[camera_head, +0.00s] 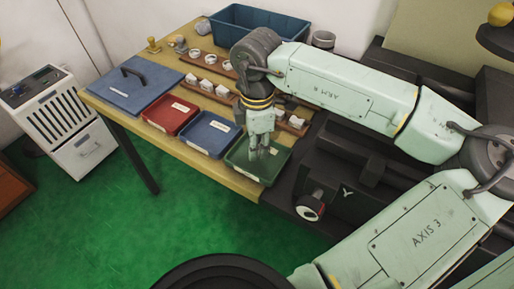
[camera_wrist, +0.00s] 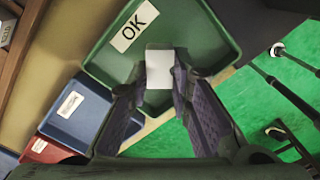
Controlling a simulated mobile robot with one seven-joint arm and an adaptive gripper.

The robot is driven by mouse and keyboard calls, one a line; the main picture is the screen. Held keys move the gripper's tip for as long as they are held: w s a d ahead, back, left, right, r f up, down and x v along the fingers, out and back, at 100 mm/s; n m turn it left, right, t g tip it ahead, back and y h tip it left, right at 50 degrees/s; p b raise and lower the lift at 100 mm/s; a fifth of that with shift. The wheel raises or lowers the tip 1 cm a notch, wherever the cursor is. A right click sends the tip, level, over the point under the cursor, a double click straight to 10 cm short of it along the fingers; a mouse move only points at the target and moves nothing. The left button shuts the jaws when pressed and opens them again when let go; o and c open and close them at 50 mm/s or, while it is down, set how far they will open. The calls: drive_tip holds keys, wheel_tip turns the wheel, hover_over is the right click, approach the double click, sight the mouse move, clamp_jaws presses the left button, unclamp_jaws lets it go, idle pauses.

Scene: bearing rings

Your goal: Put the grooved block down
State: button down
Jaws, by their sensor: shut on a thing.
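The grooved block (camera_wrist: 159,66) is a small pale grey block between my fingertips in the wrist view; its groove cannot be made out. My gripper (camera_wrist: 160,82) is shut on it, one finger on each side, pointing down. The block is over the green tray (camera_wrist: 208,40), which has a white OK label (camera_wrist: 132,27). I cannot tell whether it touches the tray floor. In the head view my gripper (camera_head: 262,153) is over the green tray (camera_head: 239,161) at the table's front right, and the block is too small to tell there.
A blue tray (camera_head: 212,136) and a red tray (camera_head: 170,117) stand left of the green one. A dark machine (camera_head: 345,165) borders the table's right.

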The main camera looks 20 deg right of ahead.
drive_tip(key=shift+f, duration=1.15)
drive_tip(key=shift+f, duration=0.2)
drive_tip(key=c, duration=1.4)
unclamp_jaws()
drive_tip(key=shift+c, duration=0.2)
drive_tip(key=shift+r, duration=0.15)
drive_tip(key=shift+r, duration=0.6)
wheel_tip(320, 180, up, 11)
drive_tip(key=b, duration=0.1)
